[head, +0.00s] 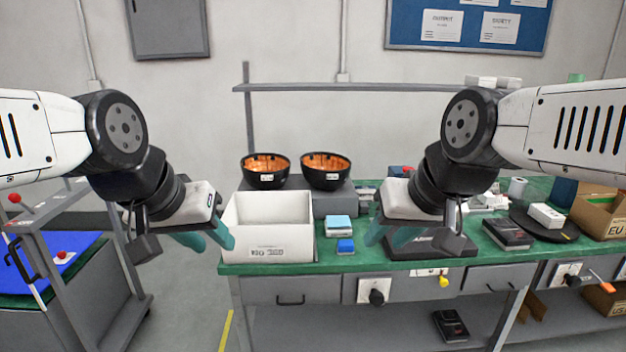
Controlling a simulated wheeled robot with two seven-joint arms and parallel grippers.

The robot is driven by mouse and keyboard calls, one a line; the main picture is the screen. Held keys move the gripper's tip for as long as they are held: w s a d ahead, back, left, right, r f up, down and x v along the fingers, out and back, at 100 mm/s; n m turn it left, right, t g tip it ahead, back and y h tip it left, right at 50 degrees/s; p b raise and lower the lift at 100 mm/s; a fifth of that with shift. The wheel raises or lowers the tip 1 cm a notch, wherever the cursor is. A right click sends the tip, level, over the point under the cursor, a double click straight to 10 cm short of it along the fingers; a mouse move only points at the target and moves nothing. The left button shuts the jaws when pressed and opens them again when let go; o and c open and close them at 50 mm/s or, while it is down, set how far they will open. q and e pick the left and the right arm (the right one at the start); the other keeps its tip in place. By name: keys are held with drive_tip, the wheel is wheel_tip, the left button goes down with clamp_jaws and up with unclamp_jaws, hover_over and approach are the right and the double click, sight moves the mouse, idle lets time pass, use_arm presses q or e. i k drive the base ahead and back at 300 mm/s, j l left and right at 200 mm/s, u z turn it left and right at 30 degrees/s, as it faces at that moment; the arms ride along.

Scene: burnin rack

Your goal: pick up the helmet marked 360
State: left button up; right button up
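Two upturned black helmets with orange insides sit side by side on a grey block at the back of the green bench. One is the left helmet (265,171) and the other is the right helmet (326,171). Each has a small white label on its front, too small to read, so I cannot tell which is marked 360. My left gripper (207,243) is in front and to the left of the helmets, its teal fingers apart and empty. My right gripper (389,241) is in front and to the right of them, also apart and empty.
A white bin (268,238) stands on the bench in front of the left helmet. Black devices (507,234) and a cardboard box (600,212) crowd the right side. A grey cart (85,300) stands left.

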sight(325, 173)
drive_tip(key=i+l+u, duration=0.1)
drive_tip(key=i+u, duration=0.35)
drive_tip(key=i+l+u, duration=0.25)
drive_tip(key=u, duration=0.2)
drive_tip(key=i+l+u, duration=0.45)
drive_tip(key=k+j, duration=0.1)
